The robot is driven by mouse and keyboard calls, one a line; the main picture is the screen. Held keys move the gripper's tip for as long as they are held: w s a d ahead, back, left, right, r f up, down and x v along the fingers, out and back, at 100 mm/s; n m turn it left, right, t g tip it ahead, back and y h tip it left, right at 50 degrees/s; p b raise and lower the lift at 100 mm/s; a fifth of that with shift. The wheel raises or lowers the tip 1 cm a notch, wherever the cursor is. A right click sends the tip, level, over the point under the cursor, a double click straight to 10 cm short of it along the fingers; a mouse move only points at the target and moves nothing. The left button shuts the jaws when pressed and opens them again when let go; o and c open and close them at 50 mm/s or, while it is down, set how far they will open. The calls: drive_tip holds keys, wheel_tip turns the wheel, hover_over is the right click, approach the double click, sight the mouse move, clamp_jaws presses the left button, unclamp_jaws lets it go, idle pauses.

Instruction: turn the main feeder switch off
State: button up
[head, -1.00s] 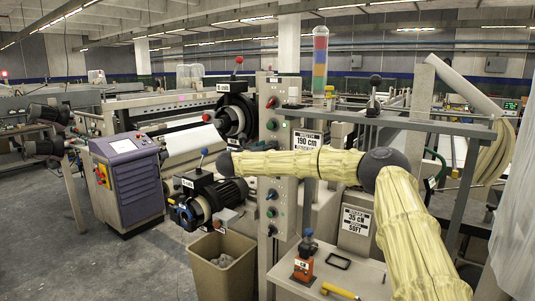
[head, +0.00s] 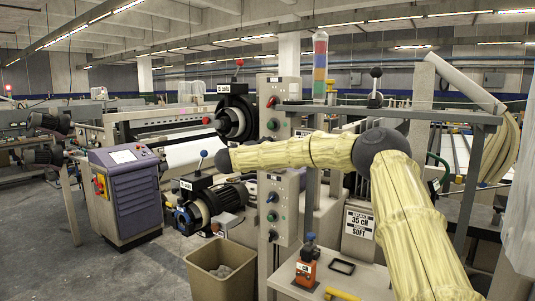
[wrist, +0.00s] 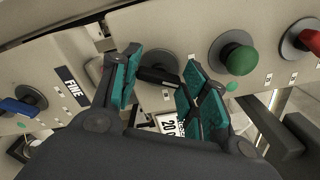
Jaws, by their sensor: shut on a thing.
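In the wrist view my gripper (wrist: 160,65) has its two teal-padded fingers closed around a black switch handle (wrist: 157,76) on the pale panel (wrist: 200,25). The fingers hide part of the handle, and I cannot read a label for it. A green button (wrist: 238,60) and a red knob (wrist: 312,38) are to its right. A blue knob (wrist: 18,107) is to its left, past a "FINE" label (wrist: 72,87). In the head view the control column (head: 285,215) stands behind my yellow-sleeved arm, which covers the gripper and the handle.
A purple cabinet (head: 128,200) stands on the left. An open beige bin (head: 222,275) is below the column. A bench (head: 335,285) at the lower right carries a red device (head: 306,272) and a black frame (head: 341,266). A metal rail (head: 420,117) runs behind my arm.

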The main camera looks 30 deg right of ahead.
drive_tip(key=shift+a+f+n, duration=0.1)
drive_tip(key=shift+f+n, duration=0.05)
drive_tip(key=shift+n, duration=2.85)
drive_tip(key=o, duration=1)
drive_tip(key=shift+w, duration=0.1)
drive_tip(key=v, duration=1.2)
drive_tip(key=shift+f, duration=0.1)
